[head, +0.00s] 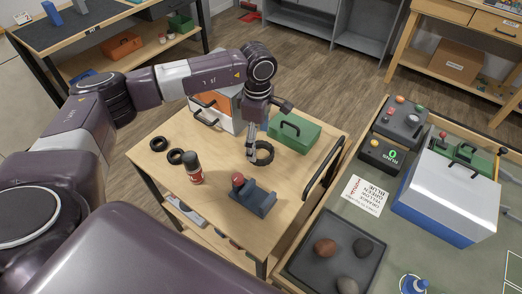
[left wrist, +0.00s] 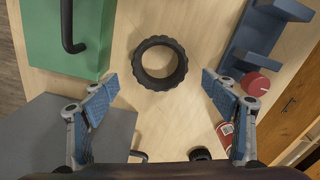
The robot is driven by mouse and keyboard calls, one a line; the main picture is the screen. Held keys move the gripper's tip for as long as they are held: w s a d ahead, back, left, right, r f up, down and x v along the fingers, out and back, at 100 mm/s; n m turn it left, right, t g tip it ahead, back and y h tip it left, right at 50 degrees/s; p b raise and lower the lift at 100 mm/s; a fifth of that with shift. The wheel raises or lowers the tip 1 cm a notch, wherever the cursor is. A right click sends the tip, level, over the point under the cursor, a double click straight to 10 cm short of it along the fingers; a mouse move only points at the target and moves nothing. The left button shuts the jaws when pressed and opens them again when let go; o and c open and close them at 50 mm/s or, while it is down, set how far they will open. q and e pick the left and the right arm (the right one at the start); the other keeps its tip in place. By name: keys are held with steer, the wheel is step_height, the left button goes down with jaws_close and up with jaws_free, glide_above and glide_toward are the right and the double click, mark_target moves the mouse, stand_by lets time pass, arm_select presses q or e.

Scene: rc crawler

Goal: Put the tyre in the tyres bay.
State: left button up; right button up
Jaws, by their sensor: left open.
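A black knobbly tyre (head: 269,158) lies flat on the wooden cart top (head: 215,222). In the left wrist view the tyre (left wrist: 136,62) lies a little beyond the fingertips, between their lines and apart from both. My left gripper (head: 251,153) is open and empty, pointing down above the tyre; its two blue-padded fingers (left wrist: 160,82) show in the left wrist view. Two smaller black tyres or rings, one at the left (head: 151,144) and one nearer the can (head: 169,156), lie on the cart's left side. I cannot make out which place is the tyres bay. My right gripper is out of view.
A green box (head: 298,136) stands behind the tyre, a blue stand with red knob (head: 254,200) in front. A red can (head: 194,170) is at left. A grey case (head: 212,108) stands behind. The bench at right holds a silver-blue box (head: 440,190) and dark tray (head: 310,262).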

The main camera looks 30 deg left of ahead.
mark_target(259, 156)
arm_select(q)
steer(key=shift+f+p, duration=0.6)
steer(key=shift+f, duration=1.4)
steer(key=c, duration=1.2)
steer(key=shift+r, duration=0.1)
steer(key=shift+c, duration=0.2)
